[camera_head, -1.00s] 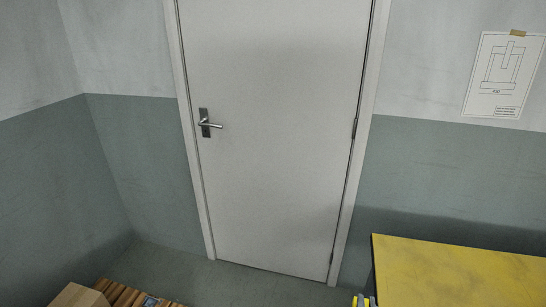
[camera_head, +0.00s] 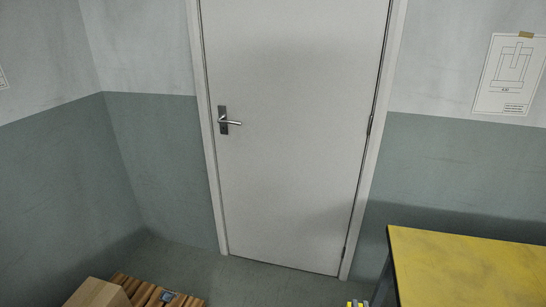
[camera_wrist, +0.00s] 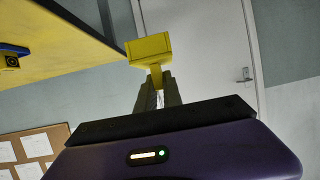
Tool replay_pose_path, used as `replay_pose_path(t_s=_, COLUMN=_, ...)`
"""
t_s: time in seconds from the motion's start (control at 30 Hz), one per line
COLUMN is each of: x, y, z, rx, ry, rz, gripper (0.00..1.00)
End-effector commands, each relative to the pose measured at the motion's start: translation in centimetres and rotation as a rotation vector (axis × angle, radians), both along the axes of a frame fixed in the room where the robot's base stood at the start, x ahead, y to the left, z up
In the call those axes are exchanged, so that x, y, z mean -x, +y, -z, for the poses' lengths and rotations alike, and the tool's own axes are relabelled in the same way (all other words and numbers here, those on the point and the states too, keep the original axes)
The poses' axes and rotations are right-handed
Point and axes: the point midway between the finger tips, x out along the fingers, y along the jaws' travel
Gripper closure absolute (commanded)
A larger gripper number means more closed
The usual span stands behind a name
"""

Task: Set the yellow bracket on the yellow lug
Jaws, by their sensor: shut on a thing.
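In the wrist view my gripper (camera_wrist: 158,88) is shut on the yellow bracket (camera_wrist: 150,48). The bracket shows a broad block beyond the fingertips, with a narrower stem running down between the fingers. It is held in the air, apart from any surface. In the head view only a small bit of yellow (camera_head: 357,303) shows at the bottom edge, cut off by the frame; it looks like part of the held bracket. I cannot make out the yellow lug in any view.
A yellow-topped table (camera_head: 470,268) stands at lower right in the head view. A cardboard box (camera_head: 95,293) and slatted wood (camera_head: 150,293) lie at lower left. A closed door (camera_head: 290,140) is ahead.

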Motion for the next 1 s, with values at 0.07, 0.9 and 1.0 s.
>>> replay_pose_path(t_s=0.07, x=0.6, y=0.2, z=1.5, rx=0.001, ry=0.004, rz=-0.025, gripper=1.00)
replay_pose_path(t_s=0.9, x=7.4, y=-0.6, z=11.9, rx=-0.002, ry=-0.002, rz=-0.175, gripper=1.00)
replay_pose_path(t_s=1.0, x=7.3, y=-0.5, z=11.9, rx=0.001, ry=-0.002, rz=-0.177, gripper=1.00)
